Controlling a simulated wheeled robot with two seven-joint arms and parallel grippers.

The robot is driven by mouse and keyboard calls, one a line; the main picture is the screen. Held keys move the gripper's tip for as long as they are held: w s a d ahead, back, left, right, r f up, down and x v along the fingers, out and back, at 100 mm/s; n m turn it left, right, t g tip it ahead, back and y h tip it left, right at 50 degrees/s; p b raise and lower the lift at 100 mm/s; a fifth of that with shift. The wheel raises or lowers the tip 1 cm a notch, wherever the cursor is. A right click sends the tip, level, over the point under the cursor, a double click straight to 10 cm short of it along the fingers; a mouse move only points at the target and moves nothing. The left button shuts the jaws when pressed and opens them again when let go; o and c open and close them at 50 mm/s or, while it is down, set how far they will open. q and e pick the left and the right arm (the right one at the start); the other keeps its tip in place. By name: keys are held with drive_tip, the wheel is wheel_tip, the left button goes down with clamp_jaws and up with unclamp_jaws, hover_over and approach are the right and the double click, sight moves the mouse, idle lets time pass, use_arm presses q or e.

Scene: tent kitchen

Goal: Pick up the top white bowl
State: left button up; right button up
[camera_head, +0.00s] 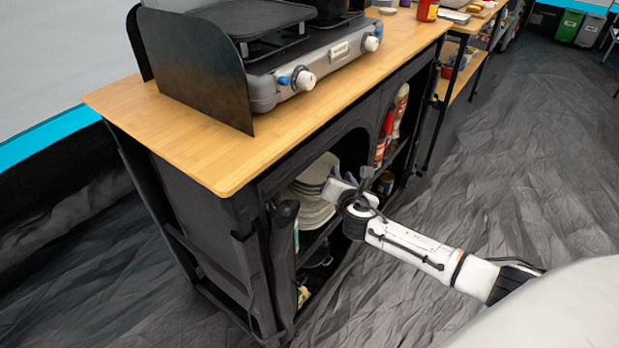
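A stack of white dishes stands on the upper shelf inside the black cabinet under the counter. The top white bowl (319,167) is at the top of the stack, partly hidden by the cabinet frame and my gripper. Wider white dishes (314,211) show below it. My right gripper (345,179) reaches into the cabinet opening at the right side of the bowl. Its fingertips are small and partly hidden, so I cannot tell whether they touch or hold the bowl. My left gripper is out of view.
The wooden counter top (205,145) overhangs the cabinet (190,195), with a camping stove (290,75) on it. Bottles (400,108) and a jar (385,183) stand on shelves right of the gripper. Pots (318,256) sit lower. The grey floor (520,170) at right is clear.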

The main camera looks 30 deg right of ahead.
drive_tip(key=b+x, duration=0.2)
drive_tip(key=x, duration=0.4)
drive_tip(key=shift+b, duration=0.35)
drive_tip(key=shift+f, duration=0.15)
clamp_jaws()
idle(0.9)
